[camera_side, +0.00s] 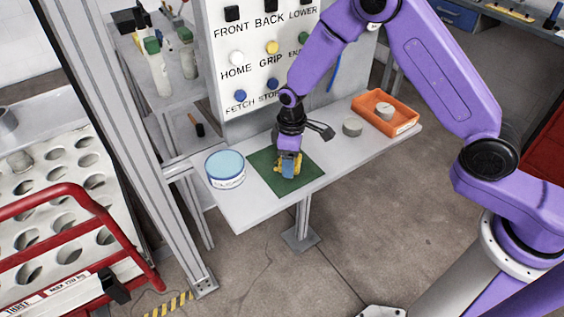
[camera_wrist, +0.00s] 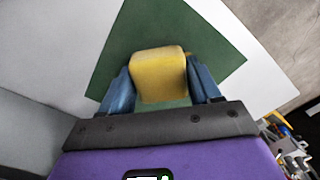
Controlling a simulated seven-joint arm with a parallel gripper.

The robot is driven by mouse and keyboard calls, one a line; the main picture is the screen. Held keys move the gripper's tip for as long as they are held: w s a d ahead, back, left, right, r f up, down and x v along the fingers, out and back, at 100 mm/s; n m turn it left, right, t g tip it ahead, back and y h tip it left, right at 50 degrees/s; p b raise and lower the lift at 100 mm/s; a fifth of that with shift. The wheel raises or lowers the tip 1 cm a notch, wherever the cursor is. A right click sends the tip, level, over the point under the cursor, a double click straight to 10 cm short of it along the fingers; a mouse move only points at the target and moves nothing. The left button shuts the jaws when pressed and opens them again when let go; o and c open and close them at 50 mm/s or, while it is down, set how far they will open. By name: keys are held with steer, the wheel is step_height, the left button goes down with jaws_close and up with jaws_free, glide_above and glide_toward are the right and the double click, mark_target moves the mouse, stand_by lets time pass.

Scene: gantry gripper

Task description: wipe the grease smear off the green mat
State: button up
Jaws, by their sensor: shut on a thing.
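The green mat (camera_side: 262,160) lies flat on the pale shelf and also fills the middle of the wrist view (camera_wrist: 205,45). My gripper (camera_side: 289,166) points down over the middle of the mat. Its blue fingers are shut on a yellow sponge-like block (camera_side: 279,169). In the wrist view the block (camera_wrist: 159,75) sits between the two fingers (camera_wrist: 160,92). The block is at or just above the mat; I cannot tell whether it touches.
A round tub with a blue lid (camera_side: 225,166) stands left of the mat. A grey puck (camera_side: 352,127) and an orange tray (camera_side: 408,128) holding another grey round piece are to the right. A button panel (camera_side: 262,85) rises behind. The shelf's front edge (camera_side: 330,184) is close.

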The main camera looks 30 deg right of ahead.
mark_target(265, 169)
steer(key=shift+d, duration=0.55)
steer(key=shift+w+d, duration=0.15)
steer(key=shift+w, duration=0.75)
steer(key=shift+s+a, duration=0.1)
steer(key=shift+a, duration=3.55)
steer(key=shift+w, duration=0.85)
steer(key=shift+d, duration=3.7)
step_height(265, 169, up, 8)
steer(key=shift+a, duration=0.15)
